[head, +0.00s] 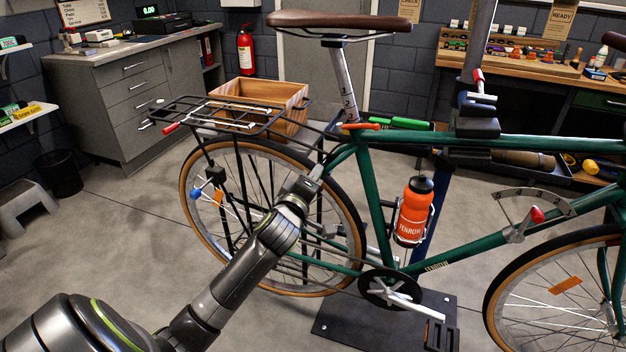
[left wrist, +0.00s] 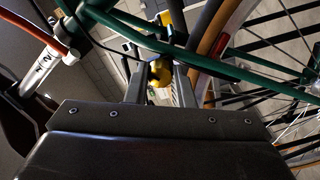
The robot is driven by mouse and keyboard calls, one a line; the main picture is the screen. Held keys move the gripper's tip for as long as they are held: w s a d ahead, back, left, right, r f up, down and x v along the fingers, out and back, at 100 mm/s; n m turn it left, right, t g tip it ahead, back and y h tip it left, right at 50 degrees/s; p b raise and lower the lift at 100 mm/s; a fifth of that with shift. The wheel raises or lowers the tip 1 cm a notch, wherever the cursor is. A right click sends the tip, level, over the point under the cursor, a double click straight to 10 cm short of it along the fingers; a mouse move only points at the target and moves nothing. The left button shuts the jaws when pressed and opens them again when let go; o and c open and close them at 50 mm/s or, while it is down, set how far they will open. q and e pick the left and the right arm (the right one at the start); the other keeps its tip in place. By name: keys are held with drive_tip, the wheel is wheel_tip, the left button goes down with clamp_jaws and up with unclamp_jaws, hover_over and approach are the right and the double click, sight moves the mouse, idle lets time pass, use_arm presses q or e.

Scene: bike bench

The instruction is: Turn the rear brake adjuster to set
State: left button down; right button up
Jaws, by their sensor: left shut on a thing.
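The green bike (head: 480,142) stands upright in a repair stand. My left gripper (head: 316,174) reaches to the frame tubes just above and in front of the rear wheel (head: 190,205). The rear brake adjuster, a small yellow knob (left wrist: 160,73), shows in the left wrist view. It sits between the two fingers of my left gripper (left wrist: 160,88), which are shut on it. In the head view the gripper hides the knob. No mark showing its set position can be made out. My right gripper is in neither view.
The rear rack (head: 215,113), a blue-knobbed lever (head: 205,186) and the orange seat clamp lever (head: 361,126) are near my left arm. An orange bottle (head: 412,212) is on the frame. A wooden crate (head: 290,95) stands behind the wheel.

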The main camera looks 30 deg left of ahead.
use_arm(q)
drive_tip(key=shift+f+n, duration=0.15)
drive_tip(key=shift+n, duration=0.85)
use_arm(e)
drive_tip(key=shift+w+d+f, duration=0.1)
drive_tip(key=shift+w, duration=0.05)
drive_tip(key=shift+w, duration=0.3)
use_arm(q)
drive_tip(key=c, duration=1.3)
unclamp_jaws()
drive_tip(key=shift+o, duration=0.2)
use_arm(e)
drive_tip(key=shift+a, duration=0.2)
use_arm(q)
drive_tip(key=b+v, duration=0.1)
drive_tip(key=v, duration=1.6)
drive_tip(key=shift+s, duration=0.25)
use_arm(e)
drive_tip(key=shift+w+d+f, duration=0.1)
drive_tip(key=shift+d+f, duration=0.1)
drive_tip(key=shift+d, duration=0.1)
use_arm(q)
drive_tip(key=shift+a, duration=0.1)
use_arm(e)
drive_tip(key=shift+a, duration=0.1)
